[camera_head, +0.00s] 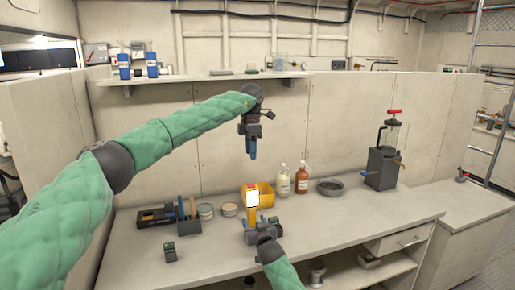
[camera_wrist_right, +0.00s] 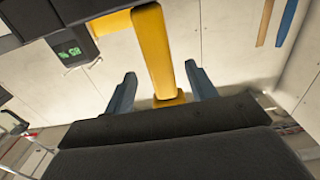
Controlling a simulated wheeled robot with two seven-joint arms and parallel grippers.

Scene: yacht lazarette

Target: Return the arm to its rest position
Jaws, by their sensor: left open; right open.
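My left arm reaches in from the left in a green sleeve, and its gripper (camera_head: 252,153) hangs high above the bench, pointing down. Its blue fingers are seen edge-on, and nothing shows in them. My right gripper (camera_head: 261,230) is low over the bench, with its arm coming up from the bottom edge. In the right wrist view its two blue fingers (camera_wrist_right: 163,86) are apart. A yellow tool (camera_wrist_right: 152,50) lies between them with gaps on both sides. In the head view this seems to be the upright yellow device (camera_head: 252,199) with a white face, just beyond the right gripper.
A tool caddy (camera_head: 190,217) and small dark box (camera_head: 170,252) are at left. A shelf (camera_head: 200,78) is above.

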